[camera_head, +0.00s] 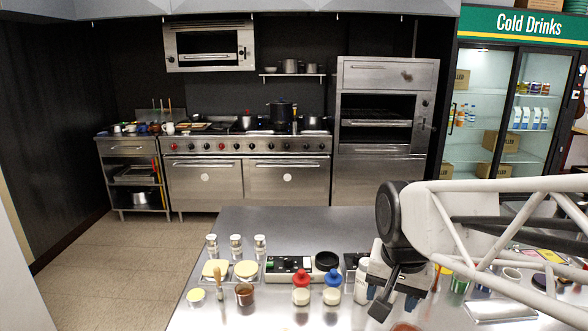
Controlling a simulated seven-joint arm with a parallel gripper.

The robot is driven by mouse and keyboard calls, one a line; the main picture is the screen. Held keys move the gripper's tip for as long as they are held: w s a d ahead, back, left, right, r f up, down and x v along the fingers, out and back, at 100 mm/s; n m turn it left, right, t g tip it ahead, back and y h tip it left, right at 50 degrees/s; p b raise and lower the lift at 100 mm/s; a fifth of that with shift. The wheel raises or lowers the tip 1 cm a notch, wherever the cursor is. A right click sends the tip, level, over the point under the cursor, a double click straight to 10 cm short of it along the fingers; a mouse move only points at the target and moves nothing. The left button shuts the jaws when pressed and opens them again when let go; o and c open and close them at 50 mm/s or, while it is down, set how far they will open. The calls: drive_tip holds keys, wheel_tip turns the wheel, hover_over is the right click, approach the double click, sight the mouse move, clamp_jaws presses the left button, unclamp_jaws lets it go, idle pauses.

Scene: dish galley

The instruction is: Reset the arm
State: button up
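My arm reaches in from the right edge. My gripper (388,297) hangs over the right part of the steel counter (290,225), pointing down. Dark finger parts show below its pale body, but the angle does not show whether they are apart or together. It partly hides a white container (361,283) beside it. I cannot tell whether anything is between the fingers.
Left of my gripper stand a blue-topped jar (333,287), a red-topped jar (301,288), a scale (290,267), a brown cup (245,294) and several shakers. A metal tray (500,311) and cans lie to the right. The counter's back left is clear.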

drive_tip(key=s+d+f+n, duration=0.2)
drive_tip(key=s+n, duration=0.2)
drive_tip(key=s, duration=0.5)
drive_tip(key=shift+f+t, duration=0.15)
drive_tip(key=shift+t, duration=0.15)
